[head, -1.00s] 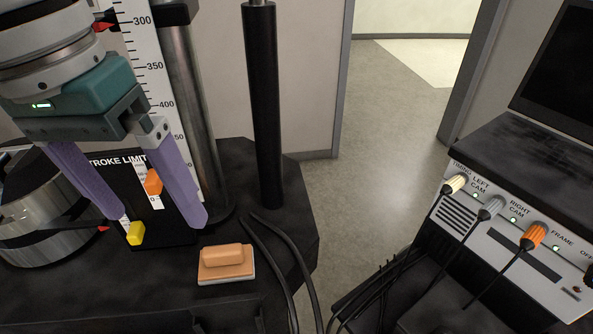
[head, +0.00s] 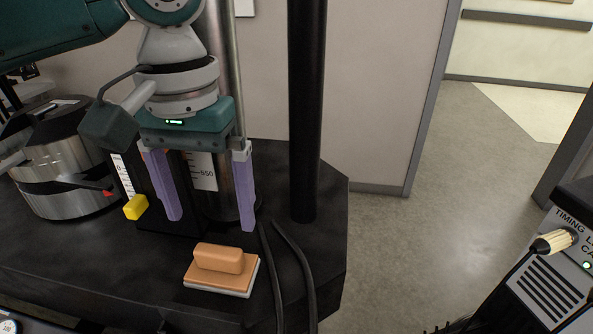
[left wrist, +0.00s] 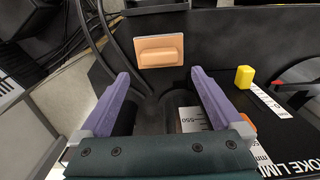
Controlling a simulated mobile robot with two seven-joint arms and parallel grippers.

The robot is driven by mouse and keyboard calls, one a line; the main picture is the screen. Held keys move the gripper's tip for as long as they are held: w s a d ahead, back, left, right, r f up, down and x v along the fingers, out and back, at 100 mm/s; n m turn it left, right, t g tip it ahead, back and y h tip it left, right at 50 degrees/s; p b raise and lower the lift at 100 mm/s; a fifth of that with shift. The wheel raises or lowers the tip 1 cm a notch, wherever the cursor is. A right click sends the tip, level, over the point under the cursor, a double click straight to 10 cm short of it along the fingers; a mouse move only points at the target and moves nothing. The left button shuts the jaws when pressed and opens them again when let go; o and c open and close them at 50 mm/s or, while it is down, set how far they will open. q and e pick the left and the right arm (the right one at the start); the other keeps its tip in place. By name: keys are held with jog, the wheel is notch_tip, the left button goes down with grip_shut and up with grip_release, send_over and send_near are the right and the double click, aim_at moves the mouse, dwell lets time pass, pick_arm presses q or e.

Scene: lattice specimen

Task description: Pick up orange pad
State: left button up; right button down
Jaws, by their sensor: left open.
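The orange pad (head: 218,258) is a block with a raised grip on a thin pale base. It lies flat on the black table near its front edge. It also shows in the left wrist view (left wrist: 159,51), beyond the fingertips. My left gripper (head: 212,225) has two purple fingers, spread wide and pointing down, with nothing between them. In the head view it hangs behind and above the pad, apart from it. In the left wrist view its fingers (left wrist: 158,78) frame the space just short of the pad. My right gripper is out of view.
A black post (head: 307,110) and a metal column stand behind the pad. Black cables (head: 296,262) run just right of it. A yellow block (head: 136,207) sits at left, near a metal cylinder (head: 62,165). A connector panel (head: 560,262) stands at right.

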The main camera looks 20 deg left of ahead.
aim_at(219, 247)
pick_arm(q)
notch_tip(219, 247, down, 6)
jog(key=shift+f+b, duration=0.2)
jog(key=shift+b, duration=0.15)
jog(key=c, duration=1.2)
jog(key=shift+c, duration=0.2)
jog(key=shift+r, duration=0.15)
notch_tip(219, 247, up, 20)
jog(key=p, duration=0.3)
